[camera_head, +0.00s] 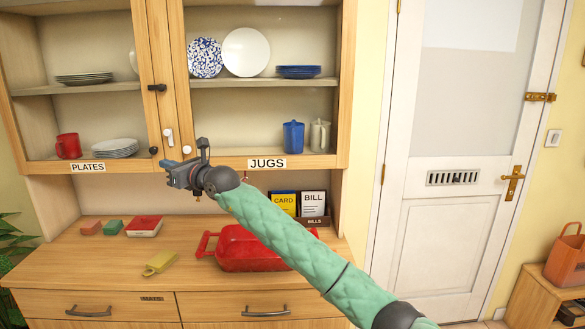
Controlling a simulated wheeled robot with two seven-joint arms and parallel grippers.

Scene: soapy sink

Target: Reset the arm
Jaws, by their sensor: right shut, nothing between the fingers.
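My right arm, sleeved in green, reaches in from the lower right. My right gripper (172,176) is shut and empty, in front of the lower edge of the wooden cupboard, between the PLATES label (87,167) and the JUGS label (267,163). I cannot tell whether it touches the cupboard. My left gripper is not in view.
The cupboard (345,90) holds plates (245,52), a red mug (68,146), a blue jug (293,137) and a pale jug (319,135). A white door (450,210) stands right.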

